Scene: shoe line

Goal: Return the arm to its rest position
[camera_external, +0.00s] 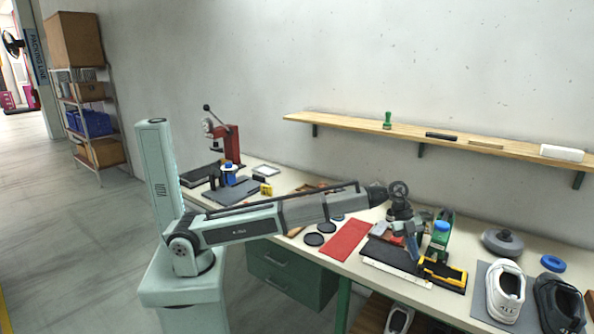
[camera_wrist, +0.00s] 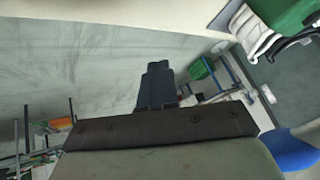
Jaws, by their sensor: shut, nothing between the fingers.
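My arm stretches out to the right over the workbench (camera_external: 470,312) in the external view. My gripper (camera_external: 414,248) hangs at its end, pointing down above the dark mat with the white ruler, close to the bottle with the blue cap (camera_external: 438,240). It is small there. In the wrist view my gripper (camera_wrist: 155,84) shows as dark fingers held together with nothing between them.
A white shoe (camera_external: 505,292) and a dark shoe (camera_external: 560,303) stand at the right of the bench. A yellow-black tool (camera_external: 443,272) lies below my gripper. A red mat (camera_external: 344,240) lies left of it. A wall shelf (camera_external: 350,124) runs behind; a red press (camera_external: 228,140) stands at the far left.

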